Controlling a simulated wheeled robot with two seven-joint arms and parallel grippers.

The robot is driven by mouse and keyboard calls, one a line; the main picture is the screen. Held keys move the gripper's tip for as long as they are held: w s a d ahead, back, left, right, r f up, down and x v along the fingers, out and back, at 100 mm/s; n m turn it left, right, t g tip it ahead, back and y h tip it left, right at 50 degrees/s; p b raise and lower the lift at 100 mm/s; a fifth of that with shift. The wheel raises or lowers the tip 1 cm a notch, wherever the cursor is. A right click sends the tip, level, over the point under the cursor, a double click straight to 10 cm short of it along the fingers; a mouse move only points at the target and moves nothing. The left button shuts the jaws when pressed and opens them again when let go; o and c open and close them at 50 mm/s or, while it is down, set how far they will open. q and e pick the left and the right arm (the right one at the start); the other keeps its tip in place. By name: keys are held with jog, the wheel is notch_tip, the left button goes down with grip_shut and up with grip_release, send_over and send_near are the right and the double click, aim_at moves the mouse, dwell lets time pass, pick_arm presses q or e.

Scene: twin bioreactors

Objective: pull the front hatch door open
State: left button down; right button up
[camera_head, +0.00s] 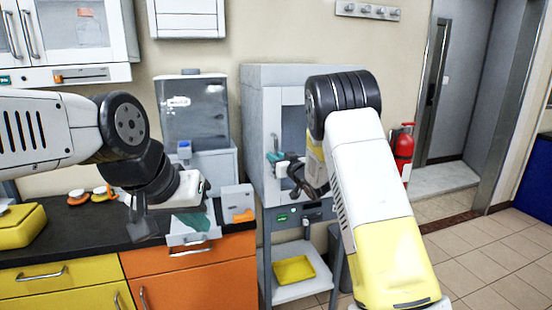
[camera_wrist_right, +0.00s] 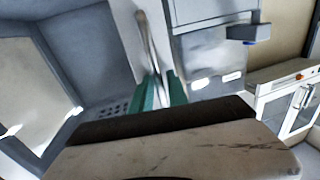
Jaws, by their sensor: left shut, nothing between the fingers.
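The front hatch door (camera_head: 292,112) is a pale panel on the front of the tall grey cabinet (camera_head: 258,110), right of centre in the head view. It looks closed or nearly so. Its upright metal handle (camera_wrist_right: 148,38) shows in the right wrist view. My right gripper (camera_wrist_right: 161,92) has its teal fingertips on either side of the handle's lower end; whether they press on it I cannot tell. In the head view this gripper (camera_head: 274,157) is partly hidden by my right arm. My left gripper (camera_head: 142,222) is shut and empty, pointing down over the counter's front edge.
A second glass-fronted unit (camera_head: 192,105) stands left of the cabinet. The dark counter (camera_head: 80,240) holds a yellow item (camera_head: 20,226) and small cups. A yellow tray (camera_head: 294,270) lies on the shelf below. A red extinguisher (camera_head: 403,148) hangs right; the floor there is clear.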

grip_shut()
dwell(1.4)
